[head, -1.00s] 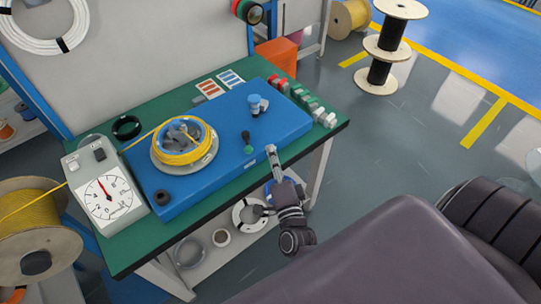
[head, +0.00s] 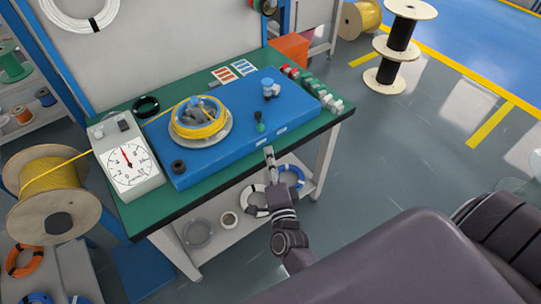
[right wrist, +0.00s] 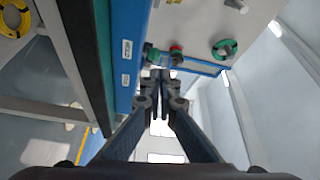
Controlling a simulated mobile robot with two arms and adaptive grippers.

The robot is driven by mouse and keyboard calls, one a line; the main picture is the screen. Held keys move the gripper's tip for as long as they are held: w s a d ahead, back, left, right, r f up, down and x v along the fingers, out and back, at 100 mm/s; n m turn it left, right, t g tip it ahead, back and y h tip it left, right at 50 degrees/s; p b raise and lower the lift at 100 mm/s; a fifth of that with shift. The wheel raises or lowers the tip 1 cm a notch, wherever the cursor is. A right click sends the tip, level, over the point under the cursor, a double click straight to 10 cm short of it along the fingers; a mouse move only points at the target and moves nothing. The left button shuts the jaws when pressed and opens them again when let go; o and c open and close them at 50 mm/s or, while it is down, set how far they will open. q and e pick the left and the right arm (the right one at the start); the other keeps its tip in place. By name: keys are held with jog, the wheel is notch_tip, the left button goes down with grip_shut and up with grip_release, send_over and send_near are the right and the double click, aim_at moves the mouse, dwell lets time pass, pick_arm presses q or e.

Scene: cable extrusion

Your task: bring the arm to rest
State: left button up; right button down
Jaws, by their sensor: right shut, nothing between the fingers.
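My right gripper (head: 268,152) is shut and empty at the front edge of the green workbench (head: 150,215), just in front of the blue machine base (head: 215,160). I cannot tell its exact gap to the bench. In the right wrist view the two fingers (right wrist: 160,76) are together with nothing between them, and the labelled blue side of the base (right wrist: 126,60) stands close on the left. My right arm reaches up from the lower middle of the head view. My left gripper is not in view.
A yellow cable coil (head: 198,120) sits on the base, beside a dial gauge (head: 130,165). Small red and green parts (head: 310,85) lie at the bench's right end. A shelf (head: 215,240) below holds cable rings. The floor to the right (head: 400,150) is open.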

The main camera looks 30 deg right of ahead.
jog(key=s+a+f+n+g+y, duration=0.2)
jog(key=a+f+n, duration=0.15)
jog(key=f, duration=0.55)
jog(key=s+a+f+n+g+y, duration=0.1)
jog(key=s+a+f+n+y, duration=0.2)
jog(key=f, duration=0.5)
jog(key=s+a+f+n+g+y, duration=0.1)
jog(key=s+f+n+g, duration=0.2)
jog(key=s+f, duration=0.35)
jog(key=s+a+f+n+g, duration=0.15)
jog(key=s+f+n, duration=0.25)
jog(key=f, duration=0.5)
jog(key=s+d+f+n+g, duration=0.2)
jog(key=s+f, duration=0.3)
jog(key=s, duration=0.4)
jog(key=s+d+f+n+g, duration=0.3)
jog(key=s+f+g, duration=0.1)
jog(key=s, duration=0.6)
jog(key=s+d+f+n+g, duration=0.3)
jog(key=s+f, duration=0.3)
jog(key=s, duration=0.4)
jog(key=shift+s+h, duration=0.2)
jog(key=shift+h, duration=0.2)
